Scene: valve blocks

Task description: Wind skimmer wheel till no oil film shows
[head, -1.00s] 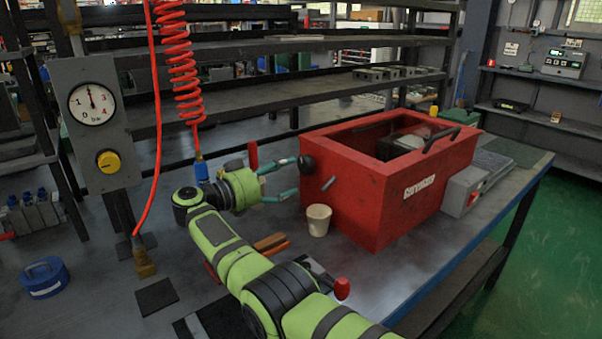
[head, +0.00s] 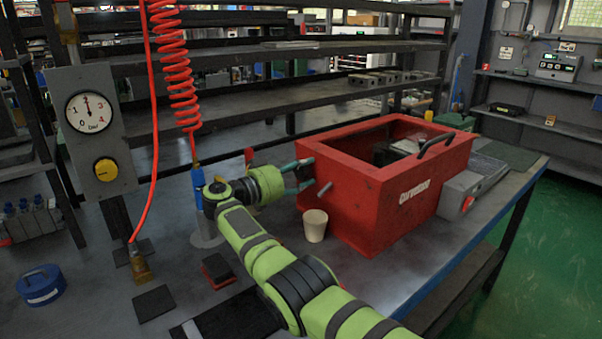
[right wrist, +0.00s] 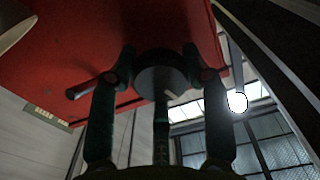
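The red tank (head: 405,208) stands on the bench. The dark round wheel sits on its left face and is mostly hidden by my right gripper (head: 303,172) in the head view. In the right wrist view the black wheel (right wrist: 160,74) lies between the fingertips of my right gripper (right wrist: 160,62). The fingertips are close to both edges of the wheel; whether they press on it I cannot tell. A grey peg (head: 325,189) sticks out of the same face. Inside the tank opening no oil film can be made out. My left gripper is not in view.
A beige cup (head: 315,226) stands in front of the tank's left face, below the gripper. A red coiled hose (head: 182,75) hangs near my wrist. A gauge panel (head: 92,128) and a blue round container (head: 41,285) are at the left.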

